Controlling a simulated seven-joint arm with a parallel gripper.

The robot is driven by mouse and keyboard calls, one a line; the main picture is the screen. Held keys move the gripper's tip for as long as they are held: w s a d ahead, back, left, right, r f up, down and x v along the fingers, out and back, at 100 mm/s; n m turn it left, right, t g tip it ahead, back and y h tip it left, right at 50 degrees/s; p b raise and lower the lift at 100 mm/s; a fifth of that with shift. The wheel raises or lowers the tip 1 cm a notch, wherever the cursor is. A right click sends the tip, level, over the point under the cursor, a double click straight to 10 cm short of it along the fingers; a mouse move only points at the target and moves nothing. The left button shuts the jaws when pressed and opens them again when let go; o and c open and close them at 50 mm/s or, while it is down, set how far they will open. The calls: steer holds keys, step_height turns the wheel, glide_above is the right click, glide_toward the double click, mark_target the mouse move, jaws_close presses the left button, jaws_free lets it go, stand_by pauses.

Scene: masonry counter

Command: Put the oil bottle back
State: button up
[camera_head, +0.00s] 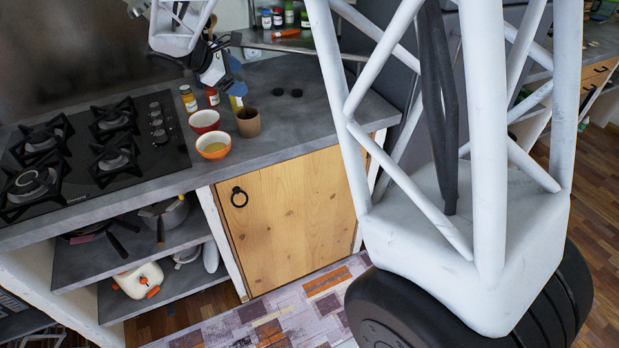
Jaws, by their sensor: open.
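My gripper (230,85) reaches in from the top over the back of the counter, its dark fingers pointing down and right. It is open. Just below it stands a yellow item (236,103), partly hidden by the fingers and the brown cup; it may be the oil bottle, but I cannot tell for sure. A small red bottle (212,97) stands left of it, partly under my gripper. A yellow-orange bottle with a pale label (189,99) stands farther left. I cannot tell whether the fingers touch anything.
A red bowl (205,121), an orange bowl (213,146) and a brown cup (248,123) stand in front of the bottles. A gas stove (90,150) is on the left. Several jars (277,18) stand on a back shelf (290,42). The grey counter (320,118) is clear on the right.

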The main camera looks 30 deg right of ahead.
steer(key=s+d+r+m+y, duration=0.15)
steer(key=s+m, duration=0.25)
steer(key=s, duration=0.7)
steer(key=s+d+r+m+y, duration=0.1)
steer(key=s+r+m+y, duration=0.15)
steer(key=s, duration=0.85)
steer(key=s+a+f+m+t+y, duration=0.1)
steer(key=s+m+y, duration=0.4)
steer(key=s, duration=1.4)
step_height(320, 180, down, 2)
steer(key=a+m, duration=0.1)
steer(key=m, duration=0.2)
steer(key=shift+s, duration=0.35)
